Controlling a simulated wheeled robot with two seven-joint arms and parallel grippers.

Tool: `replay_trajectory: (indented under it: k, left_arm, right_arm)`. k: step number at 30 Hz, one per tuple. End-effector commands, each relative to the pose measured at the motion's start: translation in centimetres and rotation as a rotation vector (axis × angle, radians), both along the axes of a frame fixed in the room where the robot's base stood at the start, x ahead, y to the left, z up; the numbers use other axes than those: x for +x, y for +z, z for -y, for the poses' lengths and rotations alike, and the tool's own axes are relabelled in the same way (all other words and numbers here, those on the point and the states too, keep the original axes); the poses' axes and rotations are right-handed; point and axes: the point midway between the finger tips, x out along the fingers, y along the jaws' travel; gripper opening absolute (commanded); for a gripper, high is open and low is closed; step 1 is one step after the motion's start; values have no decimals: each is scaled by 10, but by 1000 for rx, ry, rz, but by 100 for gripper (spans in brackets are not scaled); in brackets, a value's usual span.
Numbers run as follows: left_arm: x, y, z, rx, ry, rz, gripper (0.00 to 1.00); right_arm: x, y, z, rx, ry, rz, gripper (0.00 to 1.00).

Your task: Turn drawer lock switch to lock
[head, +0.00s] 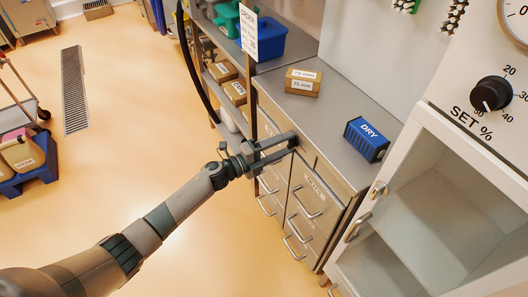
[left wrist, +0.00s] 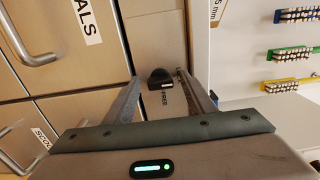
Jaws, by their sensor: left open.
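The drawer lock switch (left wrist: 160,78) is a small black knob on a plain metal front panel, seen in the left wrist view. A label reading FREE (left wrist: 165,100) is beside it, partly cut off by my gripper. My left gripper (head: 289,146) is at the upper front of the metal drawer cabinet (head: 313,186) in the head view. Its two fingers are open, one on each side of the knob in the left wrist view, with gaps showing. I cannot tell how far the fingertips reach over the knob.
Drawers with bar handles (head: 311,211) are below the gripper. On the counter (head: 330,120) stand a blue DRY box (head: 366,139) and a cardboard box (head: 303,82). A white cabinet with an open front (head: 440,190) is at right. The floor at left is mostly clear.

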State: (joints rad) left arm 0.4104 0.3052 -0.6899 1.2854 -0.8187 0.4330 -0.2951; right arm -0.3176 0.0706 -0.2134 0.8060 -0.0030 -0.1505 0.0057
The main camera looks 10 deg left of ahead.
Motion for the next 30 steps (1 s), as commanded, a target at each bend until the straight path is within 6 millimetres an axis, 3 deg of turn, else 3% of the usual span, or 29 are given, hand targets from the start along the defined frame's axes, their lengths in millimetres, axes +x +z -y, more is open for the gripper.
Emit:
replay_trajectory:
  k: [11, 24, 30]
  left_arm:
    - [-26, -3, -37, 2, 1, -2, 50]
    - [-78, -4, -108, 2, 1, -2, 50]
    - [-94, -3, -130, 1, 1, -2, 50]
  right_arm:
    - [16, -1, -4, 10, 0, 38, 31]
    - [71, 14, -28, 54, 3, 183, 31]
    - [98, 27, -39, 77, 4, 252, 31]
